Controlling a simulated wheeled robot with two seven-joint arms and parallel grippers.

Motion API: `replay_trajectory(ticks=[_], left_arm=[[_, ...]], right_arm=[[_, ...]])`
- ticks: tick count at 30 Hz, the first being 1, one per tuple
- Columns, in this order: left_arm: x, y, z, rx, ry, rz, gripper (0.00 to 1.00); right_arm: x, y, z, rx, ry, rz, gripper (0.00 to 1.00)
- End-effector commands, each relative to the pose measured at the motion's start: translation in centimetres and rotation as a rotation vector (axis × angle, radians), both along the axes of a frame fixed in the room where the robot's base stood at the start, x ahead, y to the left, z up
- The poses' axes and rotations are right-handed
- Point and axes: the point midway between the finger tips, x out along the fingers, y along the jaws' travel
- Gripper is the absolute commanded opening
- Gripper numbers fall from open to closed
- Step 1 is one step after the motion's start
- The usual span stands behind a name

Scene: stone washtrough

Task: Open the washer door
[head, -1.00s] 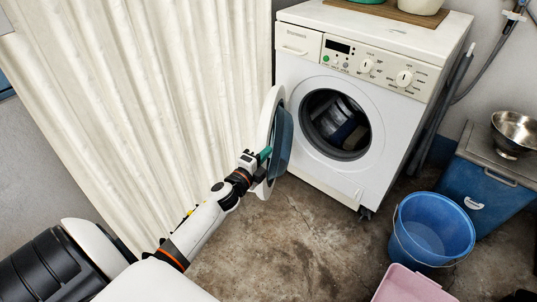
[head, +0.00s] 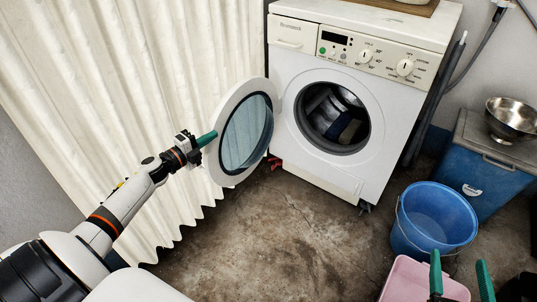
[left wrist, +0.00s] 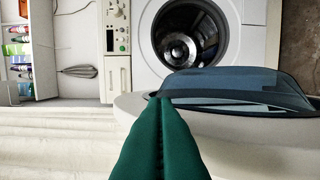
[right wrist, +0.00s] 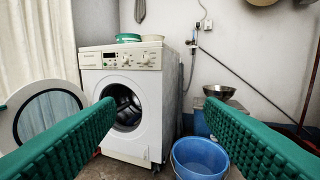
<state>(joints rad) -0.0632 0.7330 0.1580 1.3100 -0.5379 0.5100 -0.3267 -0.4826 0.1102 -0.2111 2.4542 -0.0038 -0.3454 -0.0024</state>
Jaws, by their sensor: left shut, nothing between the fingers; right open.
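The white washer (head: 370,75) stands against the back wall with its round drum opening (head: 335,118) uncovered and cloth visible inside. Its round door (head: 226,165), with a white rim and bluish glass, is swung wide out to the left. My left gripper (head: 208,138) is shut with nothing between its green fingers, its tip at the door's outer rim; whether it touches cannot be told. In the left wrist view the shut fingers (left wrist: 160,105) overlap the rim. My right gripper (right wrist: 108,125) is open and empty, its green fingers apart, low at the right in the head view (head: 460,275).
A cream curtain (head: 130,90) hangs behind the door and left arm. A blue bucket (head: 435,215), a pink basin (head: 405,280) and a blue chest (head: 480,165) with a metal bowl (head: 512,118) stand at right. The floor before the washer is clear.

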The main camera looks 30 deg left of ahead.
Motion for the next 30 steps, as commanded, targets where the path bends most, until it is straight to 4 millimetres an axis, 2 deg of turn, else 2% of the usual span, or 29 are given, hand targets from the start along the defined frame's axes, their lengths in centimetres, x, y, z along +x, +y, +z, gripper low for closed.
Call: replay_trajectory(ticks=[6,12,20,30], left_arm=[[0.1,2.5,-0.2,0.0,0.0,0.0,0.0],[0.2,3.7,-0.1,0.0,-0.001,0.0,0.0],[0.2,4.3,0.0,0.0,0.0,0.0,0.0],[0.2,4.2,0.0,0.0,0.0,0.0,0.0]], right_arm=[[-0.3,0.5,3.5,0.064,-0.242,0.014,0.63],[-1.1,0.6,5.7,0.101,-0.378,0.022,0.63],[-1.5,0.6,6.6,0.118,-0.439,0.025,0.63],[-0.9,0.7,6.2,0.118,-0.43,0.025,0.63]])
